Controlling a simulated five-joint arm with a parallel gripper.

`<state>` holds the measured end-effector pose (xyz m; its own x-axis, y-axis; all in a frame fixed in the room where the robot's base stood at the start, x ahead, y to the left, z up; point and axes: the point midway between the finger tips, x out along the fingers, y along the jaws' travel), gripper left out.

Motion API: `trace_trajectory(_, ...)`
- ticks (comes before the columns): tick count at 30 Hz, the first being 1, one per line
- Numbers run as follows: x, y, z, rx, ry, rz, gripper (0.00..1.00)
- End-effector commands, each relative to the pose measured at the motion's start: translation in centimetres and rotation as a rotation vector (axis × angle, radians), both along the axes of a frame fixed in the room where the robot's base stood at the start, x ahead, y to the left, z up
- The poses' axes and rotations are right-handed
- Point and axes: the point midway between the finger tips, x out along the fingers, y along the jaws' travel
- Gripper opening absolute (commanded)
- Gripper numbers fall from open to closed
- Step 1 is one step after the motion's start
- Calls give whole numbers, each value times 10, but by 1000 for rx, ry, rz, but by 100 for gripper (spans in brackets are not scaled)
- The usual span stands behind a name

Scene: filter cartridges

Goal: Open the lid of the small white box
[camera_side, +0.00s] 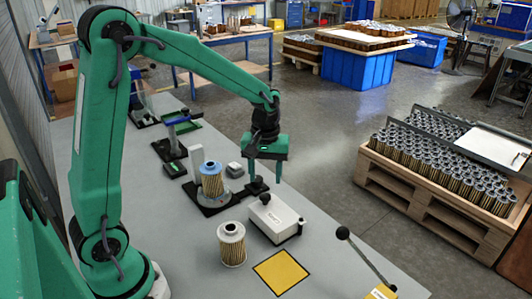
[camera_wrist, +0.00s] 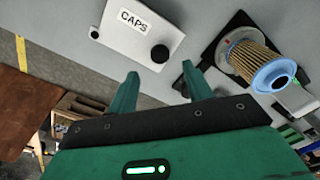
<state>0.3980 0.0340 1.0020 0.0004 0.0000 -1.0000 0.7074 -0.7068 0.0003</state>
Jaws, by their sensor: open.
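The small white box (camera_side: 276,219) stands on the grey bench, and its lid looks shut. A black knob (camera_side: 265,198) sits on the lid near the end closer to my gripper. In the wrist view the box (camera_wrist: 125,38) bears a "CAPS" label, and the knob (camera_wrist: 160,53) lies just beyond my fingertips, near the middle of the gap. My gripper (camera_side: 265,180) is open and empty, pointing down above the bench, behind the box in the side view. Its two green fingers (camera_wrist: 160,75) show apart in the wrist view. The inside of the box is hidden.
A filter cartridge with a blue end (camera_side: 212,180) stands on a black fixture left of my gripper. Another cartridge (camera_side: 231,244) stands left of the box. A yellow square (camera_side: 281,271) lies in front. A lever with a black ball (camera_side: 343,233) rises at right.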

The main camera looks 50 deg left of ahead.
Motion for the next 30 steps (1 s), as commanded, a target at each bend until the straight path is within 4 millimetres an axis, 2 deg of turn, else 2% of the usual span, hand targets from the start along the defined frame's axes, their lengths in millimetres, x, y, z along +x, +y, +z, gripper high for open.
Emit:
trace_trajectory(12, -1, 0, -49, -1, 4, -1, 50)
trace_trajectory(18, -1, 0, -60, 0, 3, -1, 50)
trace_trajectory(26, -1, 0, -61, -1, 1, -1, 50)
trace_trajectory(30, -1, 0, -61, 0, 0, -1, 27)
